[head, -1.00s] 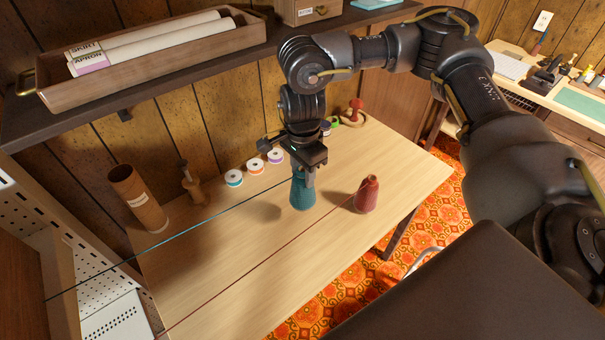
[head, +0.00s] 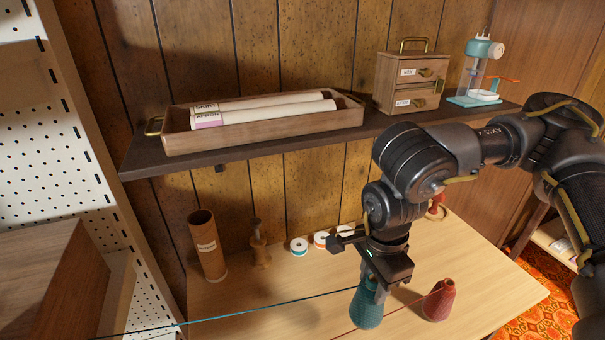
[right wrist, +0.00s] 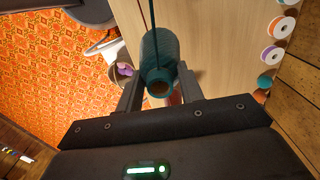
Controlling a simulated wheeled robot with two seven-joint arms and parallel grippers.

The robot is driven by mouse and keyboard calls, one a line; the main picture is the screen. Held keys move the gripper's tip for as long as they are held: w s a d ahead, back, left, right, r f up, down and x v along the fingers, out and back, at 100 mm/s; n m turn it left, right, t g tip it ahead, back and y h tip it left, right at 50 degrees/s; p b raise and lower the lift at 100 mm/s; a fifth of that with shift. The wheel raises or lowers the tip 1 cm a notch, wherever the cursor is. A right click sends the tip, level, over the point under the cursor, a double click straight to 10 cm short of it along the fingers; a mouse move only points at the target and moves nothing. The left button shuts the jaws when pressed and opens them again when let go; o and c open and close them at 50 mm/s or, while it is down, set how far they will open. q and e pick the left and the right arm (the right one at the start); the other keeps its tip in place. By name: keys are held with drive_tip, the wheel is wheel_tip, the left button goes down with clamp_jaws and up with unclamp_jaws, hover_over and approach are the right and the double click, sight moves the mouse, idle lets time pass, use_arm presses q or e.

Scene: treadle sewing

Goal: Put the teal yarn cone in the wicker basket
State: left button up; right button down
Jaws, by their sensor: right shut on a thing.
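The teal yarn cone (head: 367,306) is upright at the table's front part in the head view, its thread running off to the left. My right gripper (head: 372,284) points down from above and is shut on the cone's top. In the right wrist view the cone (right wrist: 160,52) sits between the two fingers. I cannot tell whether its base touches the table. A small round container (right wrist: 122,72) with something purple in it shows below the table edge in the right wrist view; it may be the wicker basket. The head view shows no basket. My left gripper is not in view.
A red yarn cone (head: 439,300) stands just right of the teal one, with its own thread. A cardboard tube (head: 207,246), a wooden spindle (head: 260,246) and several ribbon spools (head: 299,246) stand at the back. A shelf (head: 140,160) overhangs the table (head: 250,300).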

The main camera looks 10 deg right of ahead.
drive_tip(key=shift+w+a+n, duration=0.2)
drive_tip(key=shift+w+n, duration=0.1)
drive_tip(key=shift+n, duration=0.7)
drive_tip(key=shift+w+a+f+n, duration=0.1)
drive_tip(key=shift+w+f+n, duration=0.15)
drive_tip(key=shift+n, duration=0.25)
drive_tip(key=w+f+n, duration=0.1)
drive_tip(key=w, duration=0.1)
drive_tip(key=w+d+f+n, duration=0.1)
drive_tip(key=f+n, duration=0.1)
drive_tip(key=shift+w+f, duration=0.1)
drive_tip(key=shift+w, duration=0.3)
drive_tip(key=shift+s+a, duration=0.1)
